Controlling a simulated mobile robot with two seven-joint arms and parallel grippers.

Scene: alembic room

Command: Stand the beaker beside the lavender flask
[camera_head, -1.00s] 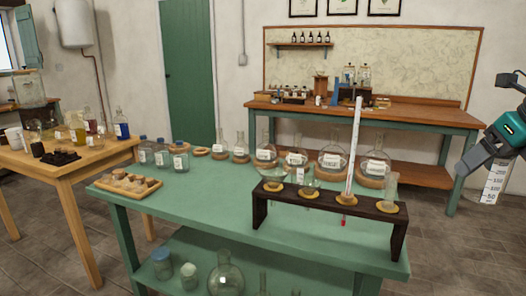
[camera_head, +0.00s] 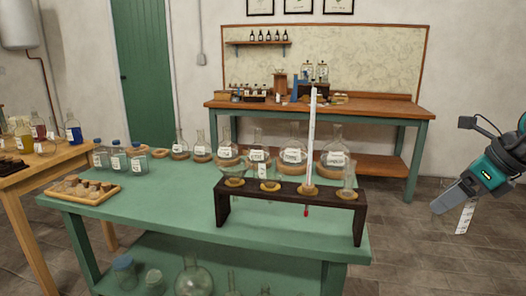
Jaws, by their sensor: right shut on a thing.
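My right gripper (camera_head: 446,203) is at the right edge of the head view, shut on the clear beaker (camera_head: 464,220). The beaker has a white scale strip, tilts in the picture, and hangs over the floor, apart from the green table (camera_head: 150,205). The gripper hides part of the beaker. Several clear round flasks with white labels stand on cork rings along the table's back edge, one of them a large flask (camera_head: 335,160). I cannot tell which flask is the lavender one, as no lavender colour shows clearly. My left gripper is not in view.
A dark wooden rack (camera_head: 290,190) with a tall thermometer (camera_head: 311,140) stands at the table's right front. A cork tray (camera_head: 85,193) and blue-capped bottles (camera_head: 118,158) are at left. The table's middle is clear. A wooden bench (camera_head: 380,110) stands behind.

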